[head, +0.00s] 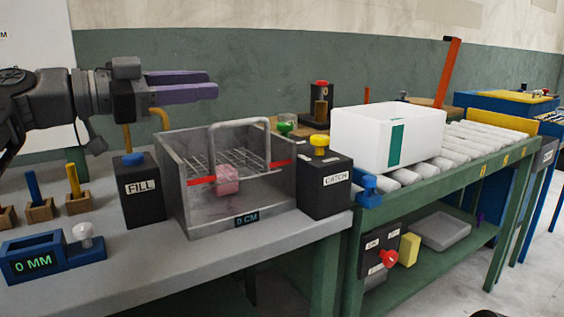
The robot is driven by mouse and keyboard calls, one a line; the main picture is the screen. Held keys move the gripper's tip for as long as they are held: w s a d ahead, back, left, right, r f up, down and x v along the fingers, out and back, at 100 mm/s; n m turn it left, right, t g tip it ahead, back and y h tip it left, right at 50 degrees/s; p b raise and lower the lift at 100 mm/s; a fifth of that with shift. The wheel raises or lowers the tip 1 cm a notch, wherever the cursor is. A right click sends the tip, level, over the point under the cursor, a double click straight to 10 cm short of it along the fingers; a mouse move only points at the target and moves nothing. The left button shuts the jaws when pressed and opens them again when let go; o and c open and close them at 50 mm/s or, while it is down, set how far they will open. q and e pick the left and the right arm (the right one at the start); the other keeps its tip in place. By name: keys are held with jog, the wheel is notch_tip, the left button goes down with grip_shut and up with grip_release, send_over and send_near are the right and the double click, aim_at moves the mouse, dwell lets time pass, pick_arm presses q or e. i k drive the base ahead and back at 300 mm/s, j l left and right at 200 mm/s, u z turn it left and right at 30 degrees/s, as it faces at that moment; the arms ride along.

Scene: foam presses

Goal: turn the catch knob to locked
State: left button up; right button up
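The catch knob (319,141) is yellow and sits on top of a black box labelled CATCH (324,190), at the right end of the grey foam press (210,215). Its turned position is too small to read. My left gripper (212,83) has purple fingers and comes in from the left, above the press and well left of the knob. Its two fingers look apart, with nothing seen between them. The gripper touches nothing. My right gripper is not in view.
A black FILL box (138,200) with a blue knob stands left of the press. A wire handle (239,125) rises over the press, near a pink block (228,179). A white bin (388,138) sits on rollers at right. A blue gauge (45,257) is at front left.

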aim_at(319, 141)
jog(key=k+l, duration=0.2)
jog(key=k, duration=0.3)
jog(key=k+l, duration=0.15)
jog(key=k, duration=0.3)
